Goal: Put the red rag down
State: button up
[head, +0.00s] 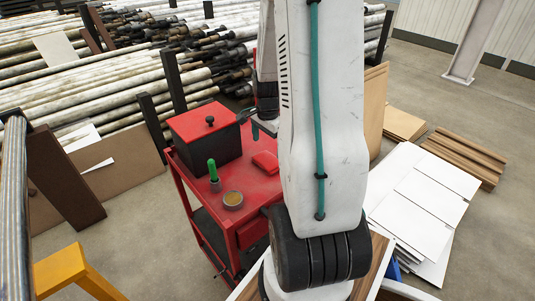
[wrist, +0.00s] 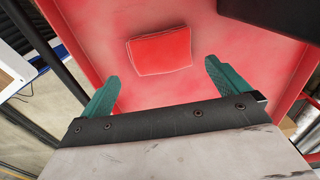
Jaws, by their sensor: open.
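The red rag (head: 265,162) lies folded and flat on the red top of the cart (head: 258,189). In the wrist view the rag (wrist: 160,51) lies on the red surface (wrist: 225,40), beyond and between my fingertips. My gripper (wrist: 158,80) is open, with its two green fingers spread apart and nothing between them. In the head view my gripper (head: 263,128) is above the cart, partly hidden behind my arm. The rag is apart from both fingers.
On the cart stand a black toolbox with a red lid (head: 207,135), a green-handled tool (head: 213,171) and a small round tin (head: 232,199). White panels (head: 420,200) and wooden boards (head: 465,158) lie on the floor at right. Pipe racks (head: 110,95) fill the back left.

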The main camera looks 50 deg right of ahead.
aim_at(268, 160)
jog(key=w+a+r+n, duration=0.1)
jog(key=a+r+n, duration=0.4)
jog(key=a+r, duration=0.6)
jog(key=s+a+r+n, duration=0.6)
jog(key=s+a+n, duration=0.1)
jog(key=a, duration=0.2)
jog(key=s+a+r+n+t, duration=0.1)
jog(key=s+a+r+n, duration=0.4)
jog(key=a+n, duration=0.3)
jog(key=shift+s+a+r+n, duration=0.35)
jog(key=shift+s+a, duration=0.5)
jog(key=shift+a, duration=0.25)
